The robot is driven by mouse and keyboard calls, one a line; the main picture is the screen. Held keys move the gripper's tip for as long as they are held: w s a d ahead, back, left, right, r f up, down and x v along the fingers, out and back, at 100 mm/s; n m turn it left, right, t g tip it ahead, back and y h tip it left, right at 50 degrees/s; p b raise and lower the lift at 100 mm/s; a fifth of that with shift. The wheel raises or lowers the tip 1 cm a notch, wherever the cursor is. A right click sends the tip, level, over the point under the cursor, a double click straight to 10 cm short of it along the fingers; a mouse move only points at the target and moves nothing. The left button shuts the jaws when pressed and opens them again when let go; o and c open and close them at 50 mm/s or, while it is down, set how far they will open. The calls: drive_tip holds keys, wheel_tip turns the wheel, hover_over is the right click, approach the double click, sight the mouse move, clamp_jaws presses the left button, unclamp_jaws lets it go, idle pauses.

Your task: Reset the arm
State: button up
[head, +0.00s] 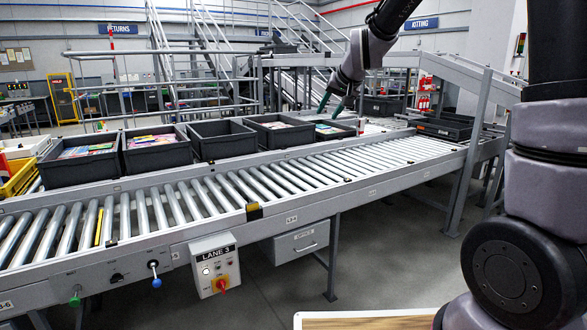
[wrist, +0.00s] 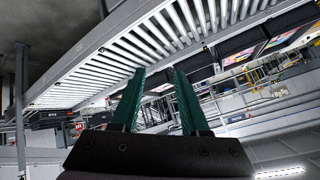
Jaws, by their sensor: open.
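My gripper (head: 332,105) is in the upper middle of the head view, raised above the roller conveyor with its green fingers pointing down. In the wrist view my gripper (wrist: 155,72) shows two green fingers spread apart with nothing between them. The picture there is tilted, with the conveyor's rollers (wrist: 140,45) running diagonally beyond the fingers. In the head view, my dark and grey arm comes in from the top and stands at the right side.
The roller conveyor (head: 225,205) crosses the head view. Several dark totes, including an empty one (head: 222,140), stand along its far side. A LANE 3 control box (head: 214,265) hangs at its front. A wooden-topped surface (head: 365,321) shows at the bottom edge. Railings and stairs stand behind.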

drive_tip(key=s+d+r+m, duration=0.1)
drive_tip(key=s+d+r, duration=0.2)
drive_tip(key=s+d, duration=0.35)
drive_tip(key=s+d+r, duration=0.3)
drive_tip(key=s+d, duration=0.1)
drive_tip(key=s, duration=0.5)
drive_tip(key=s+d, duration=0.2)
drive_tip(key=s, duration=0.5)
drive_tip(key=s+d+f+m+g+h, duration=0.1)
drive_tip(key=s+d, duration=0.1)
drive_tip(key=s, duration=0.6)
drive_tip(key=shift+m, duration=0.3)
drive_tip(key=shift+s, duration=0.1)
